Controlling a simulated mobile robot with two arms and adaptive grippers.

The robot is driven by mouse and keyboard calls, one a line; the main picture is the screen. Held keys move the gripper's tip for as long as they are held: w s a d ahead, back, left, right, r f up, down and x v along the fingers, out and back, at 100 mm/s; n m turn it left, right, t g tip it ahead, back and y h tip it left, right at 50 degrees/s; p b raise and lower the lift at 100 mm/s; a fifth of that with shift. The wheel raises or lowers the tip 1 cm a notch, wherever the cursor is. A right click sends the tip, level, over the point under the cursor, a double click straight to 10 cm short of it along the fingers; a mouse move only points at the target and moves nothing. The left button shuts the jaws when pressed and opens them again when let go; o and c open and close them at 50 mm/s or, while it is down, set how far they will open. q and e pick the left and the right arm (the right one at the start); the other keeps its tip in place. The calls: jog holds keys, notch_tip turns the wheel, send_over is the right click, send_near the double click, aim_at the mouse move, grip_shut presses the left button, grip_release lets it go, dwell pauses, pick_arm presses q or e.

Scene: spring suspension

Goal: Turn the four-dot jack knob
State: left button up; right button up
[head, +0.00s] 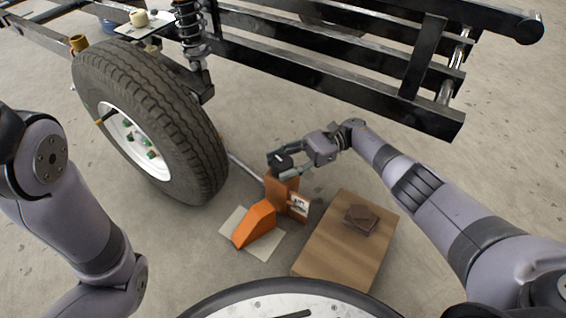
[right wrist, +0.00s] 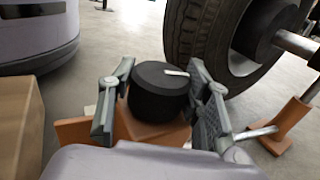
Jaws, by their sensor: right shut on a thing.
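The orange jack (head: 284,192) stands on a pale sheet on the floor, right of the wheel. A black round knob (right wrist: 158,97) with a white pointer line sits on top of the jack's orange post. In the right wrist view the pointer aims to the right. My right gripper (head: 284,165) is shut on the knob, with one finger on each side of it. A white label (head: 299,204) is on the jack's side, too small to read. My left arm shows at the left of the head view, but its gripper is out of view.
A large tyre (head: 150,115) stands left of the jack, and the black frame (head: 340,60) runs behind it. A wooden box (head: 330,262) with a dark brown object (head: 361,219) on top stands at the right. Bare floor lies between the jack and the frame.

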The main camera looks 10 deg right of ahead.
jog(key=shift+a, duration=0.1)
dwell(0.5)
jog(key=o, duration=1.2)
jog(key=shift+s+m+t, duration=0.1)
jog(key=shift+m+t, duration=0.2)
jog(key=shift+t, duration=0.1)
